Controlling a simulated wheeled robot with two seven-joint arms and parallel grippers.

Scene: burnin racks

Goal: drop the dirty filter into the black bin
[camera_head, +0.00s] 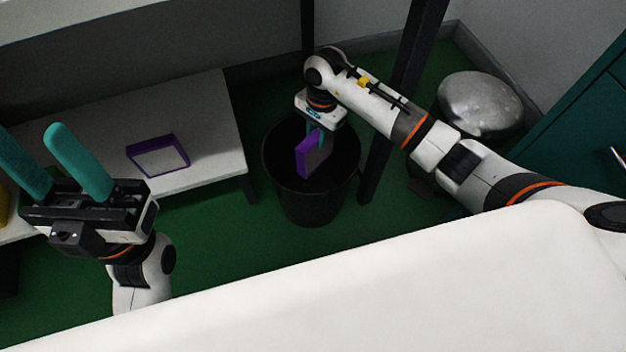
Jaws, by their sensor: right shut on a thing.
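A black bin (308,205) stands on the green floor in the middle of the view. My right gripper (314,137) is over the bin's mouth, shut on a purple-framed filter (309,155). The filter hangs on edge, with its lower part within the outline of the bin's opening. I cannot tell how dirty its face is. A second purple-framed filter (158,157) with a pale face lies on the grey bench at the left. My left gripper (50,150) is open and empty at the far left, its teal fingers pointing up and apart.
The low grey bench (205,110) stands left of the bin. A dark post (383,150) rises just right of the bin. A bin with a shiny metal domed lid (480,103) and a teal cabinet (580,130) stand farther right. A white surface (350,290) fills the foreground.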

